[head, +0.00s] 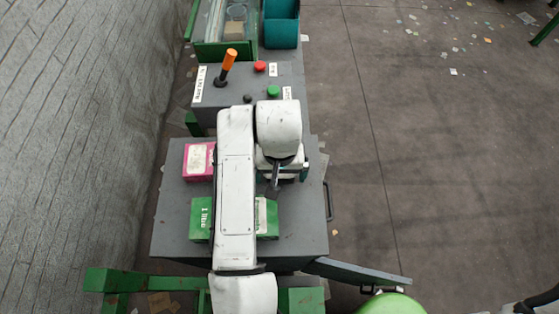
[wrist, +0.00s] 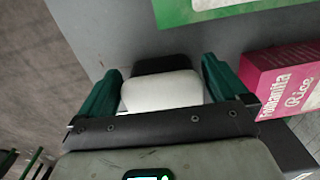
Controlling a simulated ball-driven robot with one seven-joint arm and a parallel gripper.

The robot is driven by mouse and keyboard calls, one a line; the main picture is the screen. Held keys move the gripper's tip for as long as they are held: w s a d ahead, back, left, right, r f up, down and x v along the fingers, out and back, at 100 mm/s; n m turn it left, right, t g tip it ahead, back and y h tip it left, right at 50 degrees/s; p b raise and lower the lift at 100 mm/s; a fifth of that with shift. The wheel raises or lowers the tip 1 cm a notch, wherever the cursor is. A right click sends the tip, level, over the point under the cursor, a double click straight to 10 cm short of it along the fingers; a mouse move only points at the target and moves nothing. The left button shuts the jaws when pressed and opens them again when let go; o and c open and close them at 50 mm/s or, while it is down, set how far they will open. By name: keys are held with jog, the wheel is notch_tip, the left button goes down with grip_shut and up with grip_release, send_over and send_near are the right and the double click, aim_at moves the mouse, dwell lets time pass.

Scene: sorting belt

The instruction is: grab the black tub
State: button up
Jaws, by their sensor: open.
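The black tub (wrist: 165,64) shows in the wrist view as a black edge with a rounded white face beside it. It lies between the two green fingers of my gripper (wrist: 160,68), which are open, with one finger on each side. I cannot tell whether either finger touches it. Its lower part is hidden behind the gripper's dark crossbar. In the head view my gripper (head: 284,176) is over the right part of the grey table, partly hidden by my arm. A dark shape just below it there may be the tub, but most of it is covered.
A green carton (head: 200,219) lies partly under my arm and a pink rice box (head: 198,160) lies left of it. Both also show in the wrist view, the carton (wrist: 225,8) and the box (wrist: 285,82). A control box (head: 238,98) with an orange-handled lever stands beyond.

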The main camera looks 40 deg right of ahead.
jog(key=shift+c, duration=0.4)
jog(key=c, duration=0.6)
jog(key=shift+r, duration=0.1)
